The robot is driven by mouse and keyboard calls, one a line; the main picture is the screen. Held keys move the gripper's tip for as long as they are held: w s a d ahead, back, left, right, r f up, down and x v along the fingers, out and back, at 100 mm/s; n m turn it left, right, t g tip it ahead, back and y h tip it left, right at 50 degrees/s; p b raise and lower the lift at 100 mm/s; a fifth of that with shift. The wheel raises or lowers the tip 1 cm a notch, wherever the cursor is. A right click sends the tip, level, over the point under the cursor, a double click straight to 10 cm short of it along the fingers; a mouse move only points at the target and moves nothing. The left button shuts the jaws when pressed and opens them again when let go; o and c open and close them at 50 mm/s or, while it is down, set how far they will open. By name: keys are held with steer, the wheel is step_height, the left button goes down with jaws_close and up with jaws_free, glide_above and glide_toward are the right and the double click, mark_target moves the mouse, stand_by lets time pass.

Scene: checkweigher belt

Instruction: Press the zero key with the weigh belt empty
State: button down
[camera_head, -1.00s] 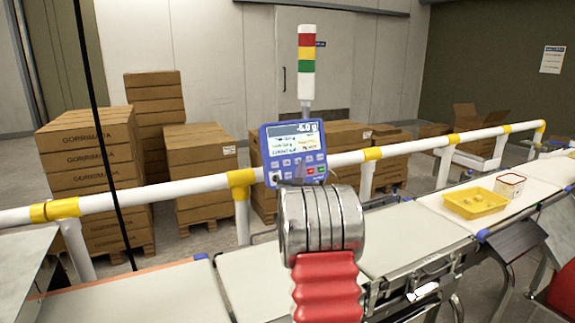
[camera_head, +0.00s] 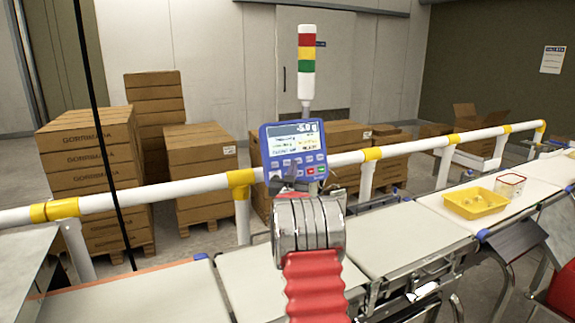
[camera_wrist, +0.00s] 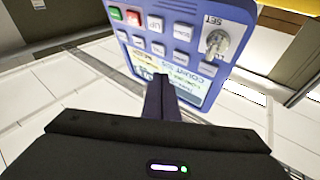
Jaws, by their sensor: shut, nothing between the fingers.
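The display shows a figure that looks like -5.0, too blurred to be sure. In the wrist view the indicator (camera_wrist: 180,45) appears upside down, with green, red and several pale keys and a SET key switch. I cannot tell which key is zero. My gripper (camera_wrist: 163,80) is shut and empty, its dark fingertips in front of the panel at the key and display edge; contact cannot be told. The belt section (camera_head: 400,240) below shows nothing on it; my arm hides part.
A white and yellow rail (camera_head: 150,196) runs behind the belts. A stack light (camera_head: 306,65) rises behind the indicator. Cartons (camera_head: 85,170) stand beyond.

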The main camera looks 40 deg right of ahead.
steer(key=shift+w+d+f, duration=0.2)
steer(key=shift+w, duration=0.45)
steer(key=shift+w+d+f, duration=0.15)
steer(key=shift+w+f, duration=0.05)
steer(key=shift+w, duration=0.45)
stand_by(1.1)
steer(key=shift+w+d, duration=0.15)
steer(key=shift+w, duration=0.2)
steer(key=shift+w+d+f, duration=0.1)
steer(key=shift+w+f, duration=0.05)
steer(key=shift+w, duration=0.2)
stand_by(0.9)
steer(key=shift+s, duration=0.15)
steer(key=shift+s+a+r, duration=0.2)
steer(key=shift+s+a, duration=0.05)
steer(key=shift+s, duration=0.35)
steer(key=shift+s, duration=0.1)
stand_by(0.3)
steer(key=shift+s+a+r, duration=0.25)
steer(key=shift+s, duration=0.5)
steer(key=shift+s+a+r, duration=0.2)
steer(key=shift+s, duration=0.5)
steer(key=shift+s+a+r, duration=0.25)
steer(key=shift+s, duration=0.5)
